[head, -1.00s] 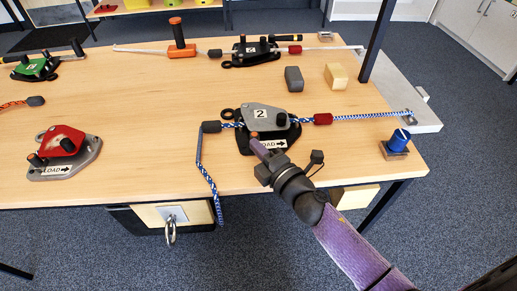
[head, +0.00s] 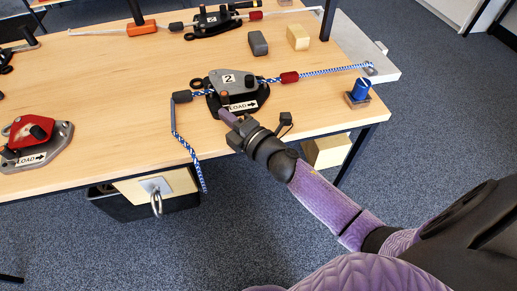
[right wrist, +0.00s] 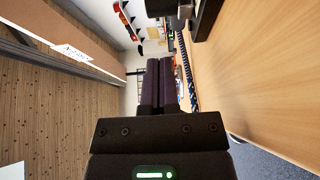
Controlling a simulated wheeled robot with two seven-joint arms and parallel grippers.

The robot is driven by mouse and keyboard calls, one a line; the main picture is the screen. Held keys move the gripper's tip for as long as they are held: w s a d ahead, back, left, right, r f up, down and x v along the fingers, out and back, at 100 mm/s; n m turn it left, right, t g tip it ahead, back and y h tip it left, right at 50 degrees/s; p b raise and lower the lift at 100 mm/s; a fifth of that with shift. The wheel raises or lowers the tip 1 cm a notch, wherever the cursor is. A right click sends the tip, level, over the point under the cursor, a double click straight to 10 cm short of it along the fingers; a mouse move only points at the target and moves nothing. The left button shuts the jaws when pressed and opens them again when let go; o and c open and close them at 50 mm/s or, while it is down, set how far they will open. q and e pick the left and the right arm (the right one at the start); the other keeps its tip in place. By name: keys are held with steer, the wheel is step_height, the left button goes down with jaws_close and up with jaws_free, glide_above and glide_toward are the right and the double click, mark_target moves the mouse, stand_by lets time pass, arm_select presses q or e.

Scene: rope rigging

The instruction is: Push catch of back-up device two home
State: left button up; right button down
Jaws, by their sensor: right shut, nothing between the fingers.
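Back-up device two (head: 240,79) is a grey-topped device with a "2" label on a black base, on the near part of the table. A blue-and-white rope (head: 325,71) runs through it. A "LOAD" arrow label (head: 243,106) is on its near side. A small reddish-brown knob (head: 225,97), possibly the catch, shows at its near left. My right gripper (head: 225,116) is shut and empty, its tips close to the device's near left edge; I cannot tell whether they touch. The shut purple fingers also show in the right wrist view (right wrist: 158,75). My left gripper is out of view.
Another device (head: 208,20) stands at the back, and a red device (head: 33,133) at the left. Grey (head: 258,43) and tan (head: 298,37) blocks lie behind device two. A blue knob (head: 361,89) sits at the right edge. The rope's free end (head: 190,155) hangs over the front edge.

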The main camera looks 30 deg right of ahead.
steer(key=p+v, duration=0.2)
steer(key=v, duration=0.8)
steer(key=s+d+f+m+g+h+p, duration=0.1)
steer(key=s+f+m+g+h+p, duration=0.1)
steer(key=s+f+m+g, duration=0.6)
steer(key=s+d+f+m+g+h+p, duration=0.2)
steer(key=s+f+m+h+p, duration=0.15)
steer(key=s+f, duration=0.8)
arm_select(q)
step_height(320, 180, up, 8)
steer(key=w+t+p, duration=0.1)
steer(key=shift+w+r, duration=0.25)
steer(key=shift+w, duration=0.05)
arm_select(e)
steer(key=s+f+m+g, duration=0.3)
steer(key=s+g, duration=0.1)
steer(key=s, duration=0.6)
steer(key=s+f+m+g, duration=0.3)
steer(key=s+f+g, duration=0.1)
steer(key=s, duration=0.5)
steer(key=shift+s+m, duration=0.35)
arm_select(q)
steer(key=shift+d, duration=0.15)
arm_select(e)
steer(key=shift+a, duration=0.1)
